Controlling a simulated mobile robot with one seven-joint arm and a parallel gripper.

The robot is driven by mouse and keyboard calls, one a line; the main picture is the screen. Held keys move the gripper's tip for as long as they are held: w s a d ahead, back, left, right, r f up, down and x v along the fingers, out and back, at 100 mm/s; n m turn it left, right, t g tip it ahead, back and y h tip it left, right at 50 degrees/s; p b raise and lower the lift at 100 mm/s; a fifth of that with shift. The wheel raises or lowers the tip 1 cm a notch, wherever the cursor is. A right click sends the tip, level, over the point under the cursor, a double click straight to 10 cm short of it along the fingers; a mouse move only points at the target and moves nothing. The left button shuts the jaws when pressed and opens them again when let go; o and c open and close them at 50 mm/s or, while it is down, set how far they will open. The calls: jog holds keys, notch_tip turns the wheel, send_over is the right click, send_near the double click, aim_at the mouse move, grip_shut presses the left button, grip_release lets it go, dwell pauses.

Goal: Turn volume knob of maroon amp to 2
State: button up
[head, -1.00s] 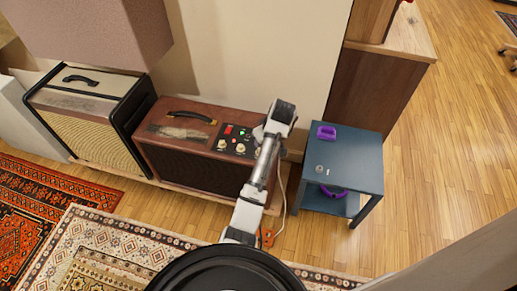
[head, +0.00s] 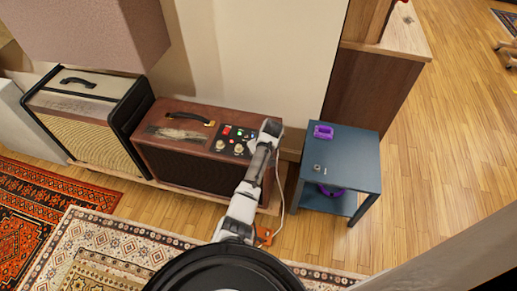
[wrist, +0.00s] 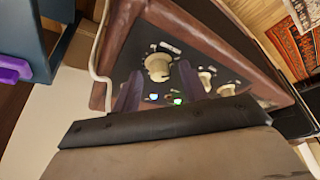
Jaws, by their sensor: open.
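The maroon amp (head: 185,165) stands on the low shelf by the wall, its control panel (head: 230,132) at the right of its top. Two cream knobs show on the panel in the head view, the left one (head: 221,146) and the one beside it (head: 238,149). In the wrist view a nearer cream knob (wrist: 158,67) lies just ahead of and between my gripper's two dark fingers. My gripper (wrist: 158,85) is open and holds nothing; contact with the knob cannot be told. The knob labels and scale are too small to read.
A beige-fronted amp (head: 88,135) stands to the left of the maroon one. A blue side table (head: 345,155) with a purple object (head: 323,131) stands to the right. A white cable (head: 281,195) hangs beside my arm. Patterned rugs (head: 100,245) cover the floor in front.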

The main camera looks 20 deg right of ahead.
jog(key=shift+f, duration=0.15)
grip_shut()
jog(key=shift+m, duration=0.3)
jog(key=m+h, duration=0.1)
jog(key=m, duration=0.1)
jog(key=m+p, duration=0.1)
jog(key=m, duration=0.1)
jog(key=shift+a+h, duration=0.2)
jog(key=shift+h, duration=0.2)
jog(key=m+h, duration=0.1)
jog(key=m, duration=0.2)
jog(key=m+g, duration=0.1)
jog(key=m, duration=0.1)
jog(key=shift+w+a+m+h, duration=0.1)
jog(key=shift+w+m+h, duration=0.05)
jog(key=shift+m+h, duration=0.25)
